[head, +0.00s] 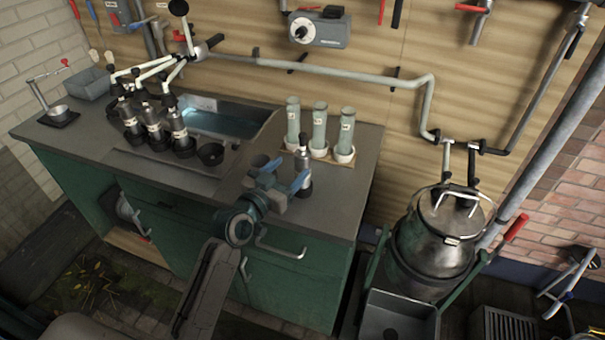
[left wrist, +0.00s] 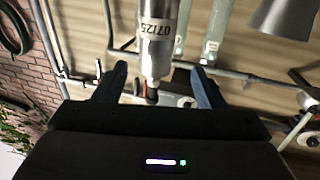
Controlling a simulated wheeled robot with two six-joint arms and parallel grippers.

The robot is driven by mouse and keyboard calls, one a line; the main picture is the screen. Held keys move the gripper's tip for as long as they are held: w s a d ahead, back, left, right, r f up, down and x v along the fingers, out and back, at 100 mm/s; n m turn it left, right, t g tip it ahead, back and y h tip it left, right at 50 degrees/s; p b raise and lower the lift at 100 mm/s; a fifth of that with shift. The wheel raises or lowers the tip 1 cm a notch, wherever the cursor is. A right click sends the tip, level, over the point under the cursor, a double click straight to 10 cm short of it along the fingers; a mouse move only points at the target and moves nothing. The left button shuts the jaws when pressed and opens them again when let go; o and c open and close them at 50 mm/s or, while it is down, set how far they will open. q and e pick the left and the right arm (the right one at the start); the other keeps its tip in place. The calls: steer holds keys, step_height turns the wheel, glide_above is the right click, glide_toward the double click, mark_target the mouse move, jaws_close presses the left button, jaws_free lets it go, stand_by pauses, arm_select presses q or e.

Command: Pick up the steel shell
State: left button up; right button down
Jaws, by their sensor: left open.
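A single steel shell (head: 303,168) with a pale label and dark top stands upright on the grey worktop, right of centre. My left gripper (head: 286,176) is open beside it, blue fingers reaching towards it. In the left wrist view the shell (left wrist: 158,45), labelled with numbers, comes down from the top edge, and its narrow end lies between the two open fingers (left wrist: 158,86). I cannot tell whether a finger touches it. Several similar steel shells (head: 178,125) stand in a group at the left of the worktop, by white tubes. My right gripper is not in view.
Three pale green tubes (head: 319,130) in white cups stand just behind the shell. A sink (head: 215,118) and a black cup (head: 210,154) lie to the left. A large steel churn (head: 436,240) stands right of the green cabinet. The worktop's front right is clear.

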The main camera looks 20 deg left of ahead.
mark_target(297, 163)
arm_select(q)
steer(key=shift+x, duration=1.2)
steer(key=shift+w+d+p, duration=0.25)
steer(key=shift+w+p, duration=0.2)
steer(key=shift+w, duration=0.05)
steer(key=p+x, duration=0.1)
steer(key=x, duration=0.2)
steer(key=shift+w+d+f, duration=0.2)
steer(key=shift+d, duration=0.05)
steer(key=shift+w+d+f, duration=0.1)
steer(key=shift+w, duration=0.35)
steer(key=shift+s, duration=0.1)
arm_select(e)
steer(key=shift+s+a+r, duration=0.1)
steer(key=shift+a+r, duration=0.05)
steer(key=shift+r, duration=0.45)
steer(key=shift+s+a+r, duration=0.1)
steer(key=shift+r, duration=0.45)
arm_select(q)
jaws_close()
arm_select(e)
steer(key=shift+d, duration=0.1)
